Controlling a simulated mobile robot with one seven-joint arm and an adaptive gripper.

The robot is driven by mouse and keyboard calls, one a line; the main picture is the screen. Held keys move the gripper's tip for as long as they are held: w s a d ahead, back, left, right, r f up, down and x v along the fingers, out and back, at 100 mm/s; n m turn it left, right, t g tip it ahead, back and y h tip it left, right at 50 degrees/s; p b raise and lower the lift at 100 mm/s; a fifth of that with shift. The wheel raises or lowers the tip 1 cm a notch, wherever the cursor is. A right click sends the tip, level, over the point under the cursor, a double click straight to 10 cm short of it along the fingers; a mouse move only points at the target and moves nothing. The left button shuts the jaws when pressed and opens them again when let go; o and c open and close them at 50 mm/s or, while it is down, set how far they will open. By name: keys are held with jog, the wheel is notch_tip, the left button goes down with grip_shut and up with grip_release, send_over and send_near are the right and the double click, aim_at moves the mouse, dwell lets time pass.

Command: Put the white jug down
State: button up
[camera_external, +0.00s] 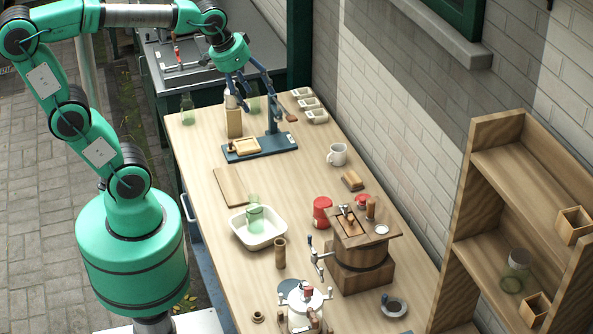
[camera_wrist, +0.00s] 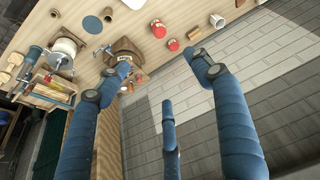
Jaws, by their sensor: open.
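The likeliest white jug is a white handled vessel (camera_external: 337,155), upright on the wooden table near its right, wall-side edge. A pale rounded thing at the top of the wrist view (camera_wrist: 218,21) may be the same vessel; I cannot be sure. My gripper (camera_external: 258,98) is above the far part of the table, over the blue stand (camera_external: 262,146), to the left of and beyond the white vessel. Its blue fingers are spread, and in the wrist view (camera_wrist: 165,72) nothing shows between them. A white-topped thing behind the fingers is partly hidden.
A white basin (camera_external: 238,232) with green glass, a red canister (camera_external: 322,212), a wooden churn box (camera_external: 362,262) and a metal-fitted device (camera_external: 303,305) stand nearer. Small white dishes (camera_external: 309,104) line the far right. A wooden shelf (camera_external: 484,215) stands right. A brick wall borders the table.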

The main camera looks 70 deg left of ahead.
jog(key=s+d+f+m, duration=0.1)
jog(key=s+d+f, duration=0.1)
jog(key=s, duration=0.7)
jog(key=shift+s+d+f+m+t, duration=0.15)
jog(key=shift+s+d+m+t, duration=0.1)
jog(key=shift+m+t, duration=0.15)
notch_tip(320, 180, down, 10)
jog(key=b, duration=1)
dwell(0.5)
